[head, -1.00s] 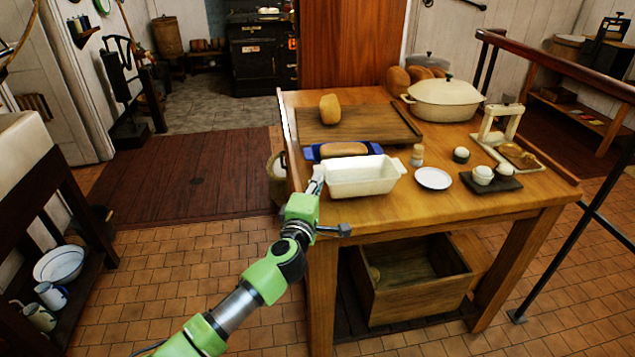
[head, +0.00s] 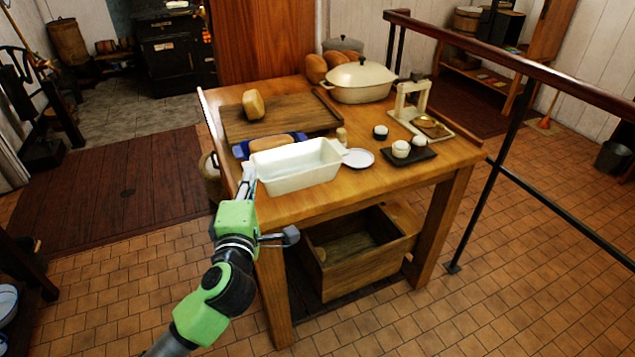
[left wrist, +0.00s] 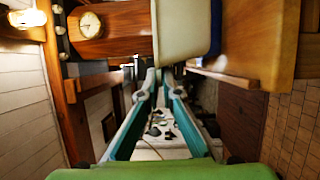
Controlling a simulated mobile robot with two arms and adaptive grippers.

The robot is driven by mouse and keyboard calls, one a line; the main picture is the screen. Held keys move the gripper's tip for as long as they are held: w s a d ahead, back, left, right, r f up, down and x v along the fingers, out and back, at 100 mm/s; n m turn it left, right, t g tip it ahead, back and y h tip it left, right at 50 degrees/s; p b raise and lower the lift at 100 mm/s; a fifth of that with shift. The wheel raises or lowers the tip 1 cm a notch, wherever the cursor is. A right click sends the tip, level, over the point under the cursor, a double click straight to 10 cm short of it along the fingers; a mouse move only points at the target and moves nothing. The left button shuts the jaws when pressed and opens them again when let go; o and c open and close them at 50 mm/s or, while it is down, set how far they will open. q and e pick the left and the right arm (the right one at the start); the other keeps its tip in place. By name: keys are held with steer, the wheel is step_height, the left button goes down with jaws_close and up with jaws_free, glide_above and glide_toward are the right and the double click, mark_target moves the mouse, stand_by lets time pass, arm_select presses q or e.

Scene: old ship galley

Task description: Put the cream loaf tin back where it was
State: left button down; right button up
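The cream loaf tin (head: 300,176) is at the near left part of the wooden table, in front of a blue tin (head: 238,151) that holds a loaf. It looks empty and roughly level. Whether its base touches the table is hard to tell. My left gripper (head: 247,178) is at the tin's left end, its fingers closed together on that end. In the left wrist view the fingertips (left wrist: 159,74) meet at the end of the cream tin (left wrist: 182,30), with the blue tin's edge beside it. My right gripper is out of view.
The table (head: 400,190) also holds a board (head: 290,117) with a loaf, a white saucer (head: 358,158) close to the tin's right end, a lidded cream pot (head: 360,82), and a dark tray (head: 425,156) with small pots. Bare tabletop lies in front and right.

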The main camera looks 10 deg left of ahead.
arm_select(q)
steer(key=w+a+f+b, duration=0.1)
steer(key=w+f, duration=0.2)
steer(key=w, duration=0.1)
steer(key=w+a+f+b, duration=0.1)
steer(key=w+a+f, duration=0.1)
steer(key=w+f, duration=0.1)
steer(key=w+a+f+b, duration=0.1)
steer(key=w+a+f, duration=0.1)
steer(key=w, duration=0.3)
steer(key=shift+a+f, duration=0.1)
steer(key=shift+f, duration=0.55)
step_height(320, 180, down, 3)
steer(key=shift+w+f+b, duration=0.1)
steer(key=shift+b, duration=0.75)
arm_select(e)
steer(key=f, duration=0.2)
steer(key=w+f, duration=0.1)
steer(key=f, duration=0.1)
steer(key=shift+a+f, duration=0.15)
